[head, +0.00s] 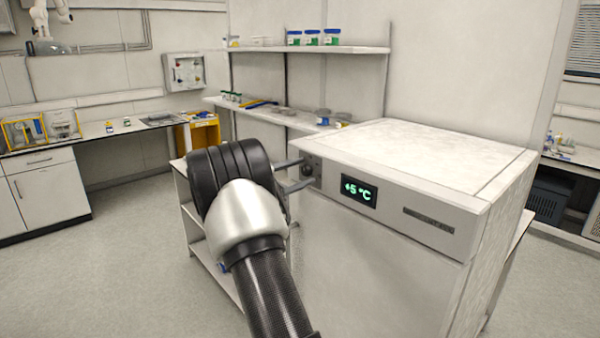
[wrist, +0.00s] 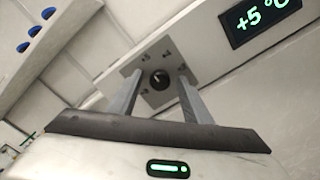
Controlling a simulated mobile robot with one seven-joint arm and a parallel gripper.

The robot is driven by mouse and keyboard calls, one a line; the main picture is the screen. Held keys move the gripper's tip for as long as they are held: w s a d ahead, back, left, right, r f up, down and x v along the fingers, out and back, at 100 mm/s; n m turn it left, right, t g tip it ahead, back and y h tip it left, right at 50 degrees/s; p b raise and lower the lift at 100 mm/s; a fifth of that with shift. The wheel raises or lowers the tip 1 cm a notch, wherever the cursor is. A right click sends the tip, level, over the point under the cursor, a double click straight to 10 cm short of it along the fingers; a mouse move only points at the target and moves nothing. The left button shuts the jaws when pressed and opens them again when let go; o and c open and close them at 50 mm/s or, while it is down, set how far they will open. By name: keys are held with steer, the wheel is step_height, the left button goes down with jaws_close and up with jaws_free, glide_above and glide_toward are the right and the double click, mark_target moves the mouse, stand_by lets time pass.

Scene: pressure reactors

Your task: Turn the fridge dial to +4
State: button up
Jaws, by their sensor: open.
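The white fridge (head: 380,255) stands at the right of the head view. Its green display (head: 359,191) reads +5 °C, and the display also shows in the wrist view (wrist: 262,17). In the head view the dial (head: 308,170) is at the left end of the front panel. My gripper (head: 298,172) is open at the panel. In the wrist view its two fingers (wrist: 158,88) stand on either side of the dial, apart from it as far as I can tell.
A shelf (head: 340,50) with several jars is on the wall behind. A lower shelf (head: 265,113) behind my arm holds small items. A bench (head: 100,135) with equipment runs along the left. The floor (head: 110,260) at left is clear.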

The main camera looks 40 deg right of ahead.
steer(key=c, duration=1.1)
steer(key=shift+o, duration=0.2)
steer(key=shift+f+m+b, duration=0.15)
steer(key=shift+m+b, duration=0.15)
steer(key=shift+b, duration=0.5)
steer(key=shift+f+b, duration=0.1)
steer(key=shift+b, duration=0.45)
steer(key=m+b, duration=0.1)
steer(key=b, duration=0.2)
steer(key=m+b, duration=0.2)
steer(key=b, duration=0.1)
steer(key=shift+f+b, duration=0.25)
steer(key=shift+b, duration=0.1)
steer(key=m+b, duration=0.5)
steer(key=b, duration=0.2)
steer(key=shift+r, duration=0.2)
steer(key=shift+r+m+b, duration=0.15)
steer(key=shift+m+b, duration=0.35)
steer(key=shift+b, duration=0.5)
steer(key=shift+r, duration=0.1)
